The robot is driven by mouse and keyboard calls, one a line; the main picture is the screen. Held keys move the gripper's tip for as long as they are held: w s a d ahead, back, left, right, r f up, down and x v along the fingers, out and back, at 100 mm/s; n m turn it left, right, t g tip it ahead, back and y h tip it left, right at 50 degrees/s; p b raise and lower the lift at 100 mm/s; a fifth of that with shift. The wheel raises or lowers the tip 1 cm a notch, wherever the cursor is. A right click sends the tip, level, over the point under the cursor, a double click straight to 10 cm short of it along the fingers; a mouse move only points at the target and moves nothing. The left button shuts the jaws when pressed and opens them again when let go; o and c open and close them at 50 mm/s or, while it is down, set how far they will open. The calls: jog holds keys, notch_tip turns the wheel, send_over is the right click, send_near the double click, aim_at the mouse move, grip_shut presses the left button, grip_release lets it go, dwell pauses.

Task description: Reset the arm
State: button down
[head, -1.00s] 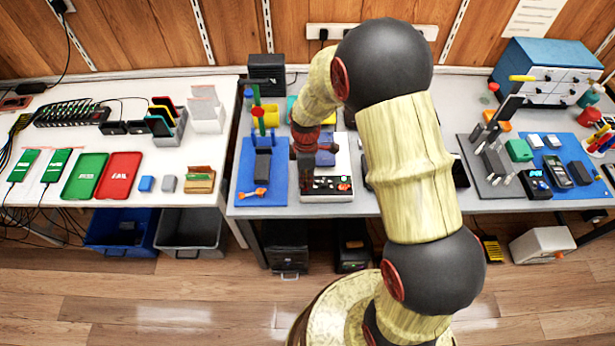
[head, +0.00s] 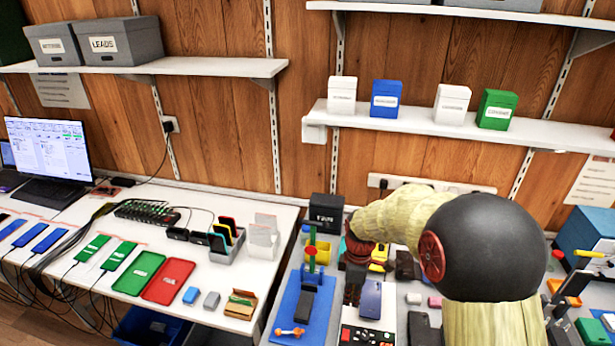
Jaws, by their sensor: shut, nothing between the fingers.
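My arm comes in at the lower right of the head view and bends left over the bench. My gripper (head: 357,252) is the dark red end of the arm, above the back of the bench near the black box. It is shut with nothing held; its fingertips are mostly hidden. A blue-purple phone (head: 371,299) lies on the black-and-white test fixture (head: 352,334), in front of the gripper and apart from it.
A blue mat (head: 283,325) with a green-and-red post stands left of the fixture. A black box (head: 326,212) stands behind. Green (head: 138,273) and red (head: 169,281) trays lie on the left table. Shelves with boxes hang above.

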jog(key=s+d+r+m+t, duration=0.1)
jog(key=s+r+m+t, duration=0.5)
jog(key=s+r+m, duration=0.8)
jog(key=s+r, duration=0.9)
jog(key=s, duration=0.1)
jog(key=shift+r, duration=0.35)
